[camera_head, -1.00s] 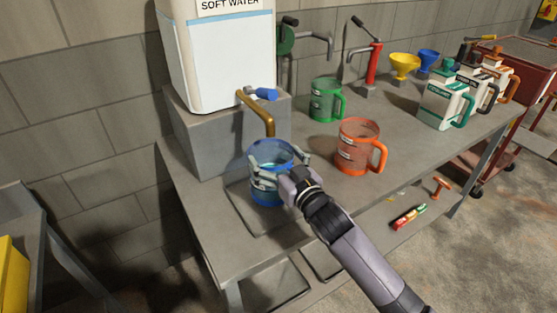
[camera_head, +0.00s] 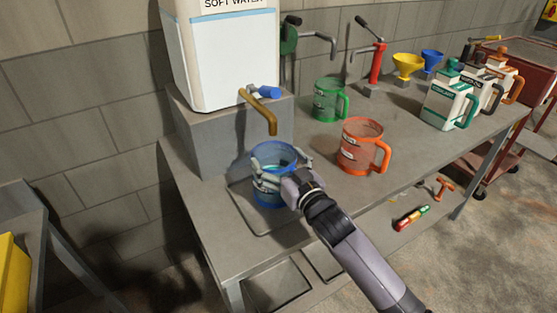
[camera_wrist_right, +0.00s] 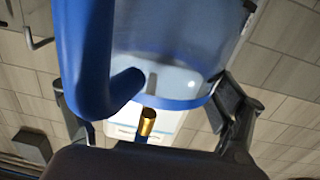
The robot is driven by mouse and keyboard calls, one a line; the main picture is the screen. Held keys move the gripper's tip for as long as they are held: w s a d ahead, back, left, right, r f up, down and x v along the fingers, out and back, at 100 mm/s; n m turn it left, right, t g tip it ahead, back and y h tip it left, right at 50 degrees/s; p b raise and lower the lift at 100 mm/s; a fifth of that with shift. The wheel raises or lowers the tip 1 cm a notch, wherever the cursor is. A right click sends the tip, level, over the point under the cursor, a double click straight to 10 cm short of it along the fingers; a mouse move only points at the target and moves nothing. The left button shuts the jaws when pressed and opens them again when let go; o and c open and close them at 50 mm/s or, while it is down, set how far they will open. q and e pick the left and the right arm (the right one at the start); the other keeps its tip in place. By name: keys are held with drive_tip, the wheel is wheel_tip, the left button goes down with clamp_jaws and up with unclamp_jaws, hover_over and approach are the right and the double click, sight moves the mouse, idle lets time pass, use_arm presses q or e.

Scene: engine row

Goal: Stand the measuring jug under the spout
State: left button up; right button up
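The measuring jug (camera_head: 271,190) is blue and see-through. It stands upright at the front of the low drip tray (camera_head: 243,212), below the brass spout (camera_head: 266,113). The spout's tip shows just above the jug's far rim. My right gripper (camera_head: 281,176) has its fingers on both sides of the jug and appears closed around it. In the right wrist view, the jug (camera_wrist_right: 180,50) with its thick blue handle lies between the fingers, and the spout (camera_wrist_right: 147,122) shows past the rim. Whether the base touches the tray is unclear. My left gripper is out of view.
The white soft-water tank (camera_head: 225,62) stands on a grey block (camera_head: 215,135) behind, with a blue tap lever (camera_head: 264,92). An orange jug (camera_head: 359,148) stands close right of my gripper, and a green jug (camera_head: 327,100) behind it. Cans and funnels fill the far right bench.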

drive_tip(key=shift+o, duration=1.1)
drive_tip(key=shift+r, duration=0.15)
drive_tip(key=shift+s, duration=0.1)
drive_tip(key=shift+f, duration=0.3)
drive_tip(key=v, duration=1.2)
drive_tip(key=shift+r, duration=0.15)
